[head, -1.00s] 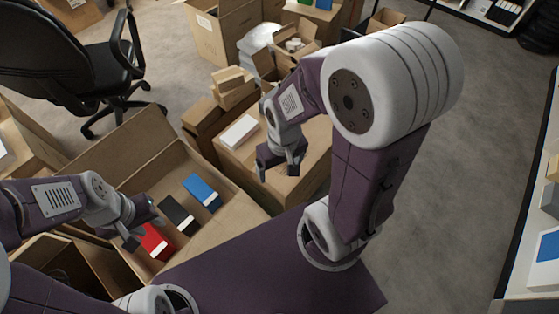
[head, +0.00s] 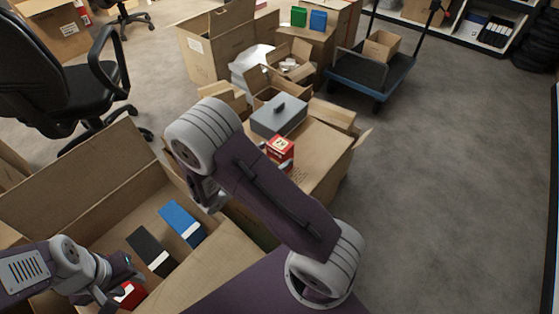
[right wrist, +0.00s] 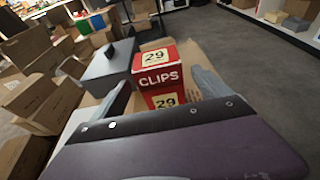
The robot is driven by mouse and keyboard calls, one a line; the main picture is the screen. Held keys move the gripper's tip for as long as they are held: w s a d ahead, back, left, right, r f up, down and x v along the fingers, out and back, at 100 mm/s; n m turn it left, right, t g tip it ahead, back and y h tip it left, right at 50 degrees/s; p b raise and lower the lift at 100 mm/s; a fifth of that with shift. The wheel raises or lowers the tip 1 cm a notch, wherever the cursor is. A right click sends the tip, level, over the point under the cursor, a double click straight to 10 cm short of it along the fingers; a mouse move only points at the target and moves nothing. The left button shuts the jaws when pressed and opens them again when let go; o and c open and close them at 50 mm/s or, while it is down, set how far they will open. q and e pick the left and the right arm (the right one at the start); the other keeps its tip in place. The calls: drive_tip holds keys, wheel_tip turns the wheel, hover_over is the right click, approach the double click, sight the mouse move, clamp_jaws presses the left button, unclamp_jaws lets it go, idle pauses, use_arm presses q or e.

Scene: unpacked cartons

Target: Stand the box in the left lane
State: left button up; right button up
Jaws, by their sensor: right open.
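A red box (head: 280,152) stands upright on a closed carton (head: 325,168) in the head view, beside a grey lidded box (head: 279,116). In the right wrist view the red box (right wrist: 160,70) reads CLIPS and 29. My right gripper (right wrist: 162,92) is open, with its two fingers spread to either side of the red box in that picture; contact cannot be told. My left gripper (head: 118,287) is over the open carton at lower left, in front of another red box (head: 133,295). No marked lane can be made out.
The large open carton (head: 85,180) also holds a black box (head: 152,250) and a blue box (head: 182,222). Small open cartons (head: 290,66) crowd behind the grey box. A dark trolley (head: 372,75) stands behind, an office chair (head: 65,85) at left. Floor at right is clear.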

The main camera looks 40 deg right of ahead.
drive_tip(key=shift+x, duration=0.95)
drive_tip(key=b+x, duration=0.3)
drive_tip(key=x, duration=0.1)
drive_tip(key=shift+d+f+b, duration=0.15)
drive_tip(key=shift+d+b, duration=0.1)
drive_tip(key=shift+b, duration=0.05)
drive_tip(key=shift+w+d, duration=0.2)
drive_tip(key=shift+d, duration=0.1)
use_arm(q)
wheel_tip(320, 180, down, 4)
drive_tip(key=shift+f, duration=0.15)
use_arm(e)
drive_tip(key=c, duration=1.9)
drive_tip(key=shift+o, duration=0.2)
drive_tip(key=shift+r, duration=0.2)
